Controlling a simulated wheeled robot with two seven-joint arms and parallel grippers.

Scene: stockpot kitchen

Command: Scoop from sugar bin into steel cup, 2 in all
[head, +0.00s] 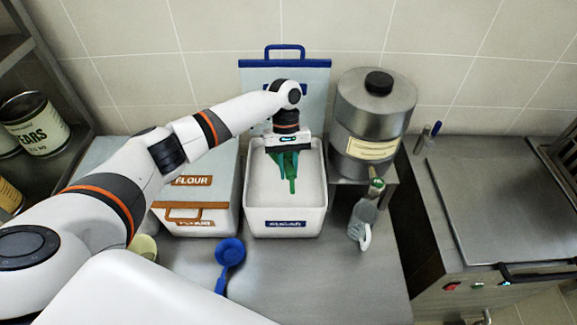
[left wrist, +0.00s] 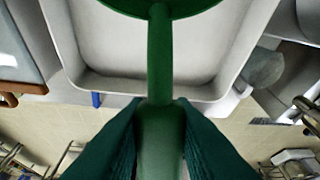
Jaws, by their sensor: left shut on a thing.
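My left gripper (head: 286,158) is shut on the handle of a green scoop (left wrist: 158,50), above the white sugar bin (head: 285,223). The scoop (head: 292,185) points down over the white sugar; I cannot tell whether its bowl touches the sugar or holds any. The bin's open lid (head: 315,85) stands behind it. A grey cup or jug with a pale handle (head: 362,222) stands right of the bin, below the drum's tap; I cannot tell whether it is the steel cup. My right gripper is not in view.
A closed flour bin (head: 190,181) stands left of the sugar bin. A blue scoop (head: 229,252) lies in front, with a yellowish cup (head: 143,246) to its left. A steel drum (head: 375,110) stands back right. The front counter (head: 310,285) is mostly clear.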

